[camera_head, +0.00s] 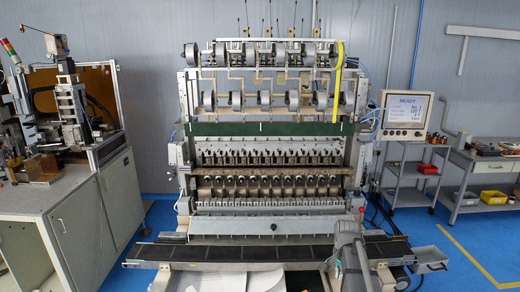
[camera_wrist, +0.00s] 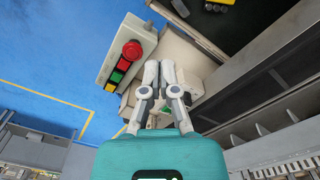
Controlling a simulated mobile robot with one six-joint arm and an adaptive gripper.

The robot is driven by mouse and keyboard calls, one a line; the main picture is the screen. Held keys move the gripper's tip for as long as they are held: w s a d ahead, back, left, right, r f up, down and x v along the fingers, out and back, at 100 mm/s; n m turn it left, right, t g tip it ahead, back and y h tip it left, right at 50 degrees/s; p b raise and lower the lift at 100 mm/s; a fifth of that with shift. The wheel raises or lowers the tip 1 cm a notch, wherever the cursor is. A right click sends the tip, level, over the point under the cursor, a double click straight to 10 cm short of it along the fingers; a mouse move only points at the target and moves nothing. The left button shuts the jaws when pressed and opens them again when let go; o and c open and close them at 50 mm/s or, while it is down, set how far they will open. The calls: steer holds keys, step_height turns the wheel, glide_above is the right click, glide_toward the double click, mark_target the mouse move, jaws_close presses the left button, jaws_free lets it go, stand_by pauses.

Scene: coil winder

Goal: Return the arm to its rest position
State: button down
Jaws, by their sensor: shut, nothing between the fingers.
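My gripper (camera_wrist: 158,68) shows in the wrist view, its two light grey fingers side by side with the tips together and nothing between them. The teal body behind the fingers fills the bottom middle of that view. The fingertips appear just right of a button box with a red mushroom button (camera_wrist: 132,49) and smaller coloured buttons. I cannot tell whether they touch anything. In the head view I cannot clearly make out the gripper.
The coil winder (camera_head: 270,215) stands in the middle, with a dark front ledge (camera_head: 220,252). A screen reading READY (camera_head: 407,112) is at its right. A bench machine (camera_head: 70,105) stands left and a shelf unit (camera_head: 480,180) right.

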steer(key=s+a+n, duration=1)
steer(key=s, duration=0.5)
steer(key=shift+s+a, duration=0.25)
